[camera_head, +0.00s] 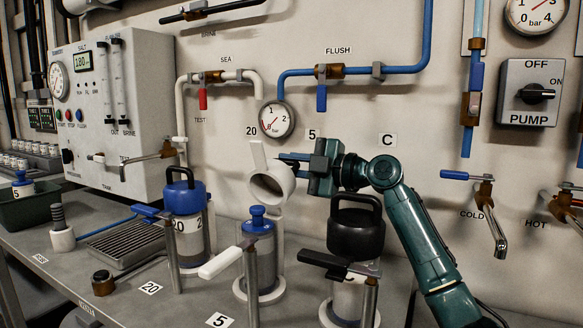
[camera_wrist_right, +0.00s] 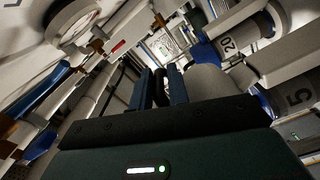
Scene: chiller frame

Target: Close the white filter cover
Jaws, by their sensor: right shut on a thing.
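The white filter cover (camera_head: 284,176) stands swung up and open above the middle housing (camera_head: 262,262), with its round hollow underside facing out. A blue-knobbed cartridge (camera_head: 257,222) sits in that housing. A white lever handle (camera_head: 220,262) sticks out in front. My right gripper (camera_head: 287,159) reaches in from the right and is shut at the cover's upper right rim; the exact gripped part is hidden. In the right wrist view, my right gripper's fingers (camera_wrist_right: 160,85) are close together, with the pale cover (camera_wrist_right: 207,82) just to their right. My left gripper is not in view.
A blue-lidded housing (camera_head: 186,195) stands left of the middle one. A black-lidded housing (camera_head: 356,230) stands right, below my forearm. A pressure gauge (camera_head: 276,119) and blue pipe (camera_head: 400,69) are on the wall behind. A slotted drain tray (camera_head: 124,240) lies on the left bench.

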